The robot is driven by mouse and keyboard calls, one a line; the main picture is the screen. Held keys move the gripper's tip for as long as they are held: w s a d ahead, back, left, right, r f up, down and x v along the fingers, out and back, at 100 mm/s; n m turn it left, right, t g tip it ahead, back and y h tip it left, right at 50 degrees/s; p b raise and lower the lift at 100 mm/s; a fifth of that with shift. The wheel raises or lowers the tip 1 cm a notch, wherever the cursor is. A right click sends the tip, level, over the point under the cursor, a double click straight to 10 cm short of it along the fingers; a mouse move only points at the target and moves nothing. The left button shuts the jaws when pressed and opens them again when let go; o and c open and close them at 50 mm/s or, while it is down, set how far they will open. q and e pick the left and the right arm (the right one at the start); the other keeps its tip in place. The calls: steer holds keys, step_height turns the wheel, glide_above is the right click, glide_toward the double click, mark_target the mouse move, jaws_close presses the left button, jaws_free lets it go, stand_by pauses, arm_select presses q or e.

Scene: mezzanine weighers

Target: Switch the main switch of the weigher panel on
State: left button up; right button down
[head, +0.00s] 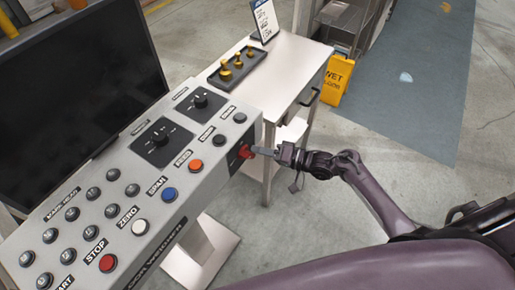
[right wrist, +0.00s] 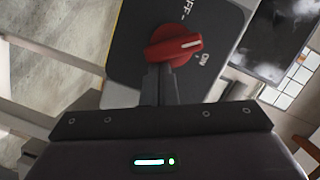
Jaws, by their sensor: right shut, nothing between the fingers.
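The weigher panel (head: 150,170) is a light grey console with a dark screen and rows of buttons. Its main switch, a red rotary knob (head: 245,152), sits on the panel's right end face. In the right wrist view the knob (right wrist: 172,47) is on a black plate (right wrist: 128,55) lettered OFF and ON. Its white pointer line lies between the two words, closer to ON. My right gripper (head: 256,150) is shut and empty, its fingertips (right wrist: 160,72) at the knob and seeming to touch it. My left gripper is in neither view.
A side table (head: 290,65) with a black tray (head: 222,78) of brass weights and a small sign (head: 264,20) stands beyond the panel. A yellow wet-floor sign (head: 336,80) is behind it. Open floor lies to the right.

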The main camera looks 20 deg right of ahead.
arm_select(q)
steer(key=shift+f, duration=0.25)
arm_select(e)
steer(key=shift+f+m+y, duration=0.2)
steer(key=shift+f+m, duration=0.05)
steer(key=shift+m, duration=0.45)
steer(key=shift+f+m+y, duration=0.2)
steer(key=shift+f+m, duration=0.05)
steer(key=shift+m, duration=0.45)
arm_select(q)
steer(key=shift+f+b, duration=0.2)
steer(key=shift+b, duration=0.25)
arm_select(e)
steer(key=shift+s+a+f+m+t+y, duration=0.1)
steer(key=shift+f+m+t+y, duration=0.1)
steer(key=shift+m, duration=0.45)
steer(key=shift+a+f+m+t+y, duration=0.1)
steer(key=shift+f+m, duration=0.05)
steer(key=shift+m, duration=0.5)
steer(key=shift+d+r, duration=0.1)
